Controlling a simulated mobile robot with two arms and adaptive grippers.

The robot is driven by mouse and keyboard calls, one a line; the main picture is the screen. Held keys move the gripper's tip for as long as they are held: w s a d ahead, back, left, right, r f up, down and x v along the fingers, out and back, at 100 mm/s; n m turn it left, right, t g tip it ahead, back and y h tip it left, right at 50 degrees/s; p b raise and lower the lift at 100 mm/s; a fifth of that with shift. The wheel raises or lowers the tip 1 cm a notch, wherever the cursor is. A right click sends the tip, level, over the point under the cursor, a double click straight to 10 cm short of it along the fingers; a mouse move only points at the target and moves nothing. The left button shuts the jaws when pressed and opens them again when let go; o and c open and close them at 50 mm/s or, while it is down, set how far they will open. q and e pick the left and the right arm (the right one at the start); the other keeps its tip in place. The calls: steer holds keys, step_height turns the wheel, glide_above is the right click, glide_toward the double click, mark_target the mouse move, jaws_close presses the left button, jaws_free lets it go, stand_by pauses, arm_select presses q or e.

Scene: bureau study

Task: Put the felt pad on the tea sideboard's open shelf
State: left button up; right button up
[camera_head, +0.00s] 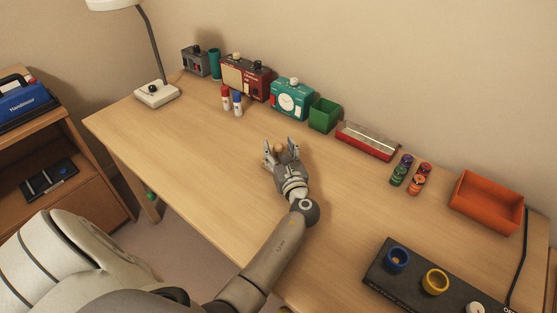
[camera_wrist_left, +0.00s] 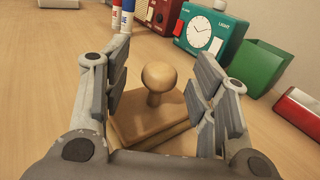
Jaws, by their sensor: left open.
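A wooden block with a round knob on top, which looks like the felt pad (camera_wrist_left: 158,78), sits on the desk. Any felt underneath is hidden. My left gripper (camera_head: 281,147) is open, with its fingers on either side of the knob in the left wrist view (camera_wrist_left: 154,92). In the head view only a little of the pad shows between the fingers. The tea sideboard (camera_head: 103,200) stands at the left, with an open shelf (camera_head: 72,150) under its top. My right gripper is not in view.
A dark tray-like object (camera_head: 48,180) occupies part of the shelf; a blue case (camera_head: 25,102) stands on the sideboard. Behind the gripper are red and blue markers (camera_head: 237,103), a teal clock box (camera_head: 292,98) and a green bin (camera_head: 324,115).

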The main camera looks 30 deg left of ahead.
arm_select(q)
steer(key=shift+c, duration=0.4)
jaws_close()
steer(key=shift+r, duration=0.15)
